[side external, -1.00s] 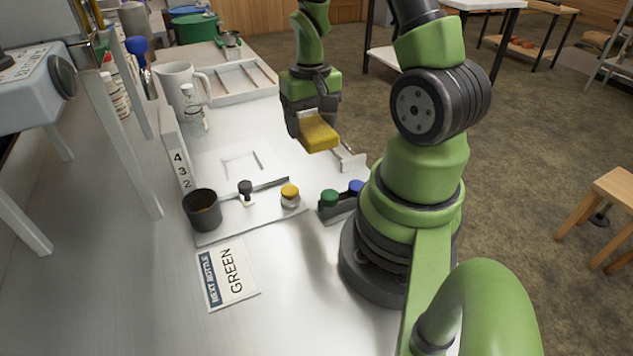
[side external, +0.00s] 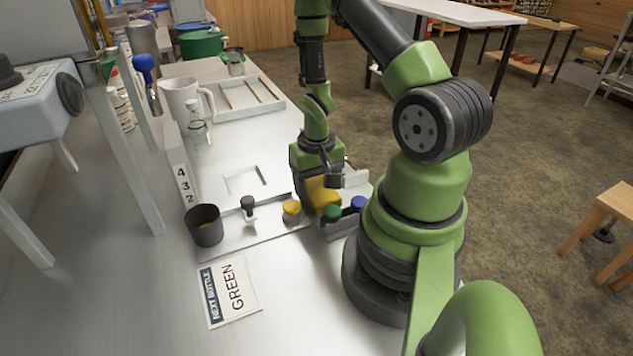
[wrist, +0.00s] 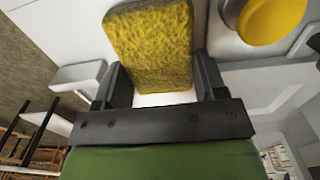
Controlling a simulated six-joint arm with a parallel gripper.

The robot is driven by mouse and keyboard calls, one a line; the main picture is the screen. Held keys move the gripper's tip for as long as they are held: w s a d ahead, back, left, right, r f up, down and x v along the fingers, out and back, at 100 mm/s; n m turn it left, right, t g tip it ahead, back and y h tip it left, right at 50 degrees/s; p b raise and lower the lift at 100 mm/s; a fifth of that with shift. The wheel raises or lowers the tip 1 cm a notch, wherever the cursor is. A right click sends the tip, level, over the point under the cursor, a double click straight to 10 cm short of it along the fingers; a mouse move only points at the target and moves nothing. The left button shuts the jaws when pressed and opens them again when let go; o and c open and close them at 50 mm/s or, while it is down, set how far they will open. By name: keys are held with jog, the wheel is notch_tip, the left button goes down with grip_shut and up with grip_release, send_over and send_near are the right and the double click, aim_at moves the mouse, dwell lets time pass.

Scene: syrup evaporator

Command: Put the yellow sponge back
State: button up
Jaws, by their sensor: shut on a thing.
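The yellow sponge (side external: 323,194) is between the fingers of my gripper (side external: 318,182), low over the bench beside the arm base. In the wrist view the sponge (wrist: 152,45) fills the space between the two dark fingers of my gripper (wrist: 165,85), which are shut on it. A white holder (side external: 352,182) stands just right of the gripper; a pale block beside the fingers also shows in the wrist view (wrist: 78,77). Whether the sponge touches the bench or holder cannot be told.
A yellow-capped jar (side external: 292,210), a green cap (side external: 332,213) and a blue cap (side external: 358,203) stand close to the sponge. A dark cup (side external: 204,225) and a card reading GREEN (side external: 230,290) are to the left. A white tray (side external: 243,98) lies farther back.

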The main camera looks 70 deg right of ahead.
aim_at(316, 185)
jog(key=o, duration=0.6)
jog(key=shift+f, duration=0.1)
notch_tip(316, 185, up, 12)
jog(key=w+a+r+n+t, duration=0.15)
jog(key=a+r+t, duration=0.25)
jog(key=a+r, duration=0.65)
jog(key=s+a+r+n+t+y, duration=0.2)
jog(key=s+a+r, duration=0.3)
jog(key=r, duration=0.3)
jog(key=shift+s+a+n+t, duration=0.35)
jog(key=shift+a+n+t, duration=0.25)
jog(key=shift+n, duration=0.15)
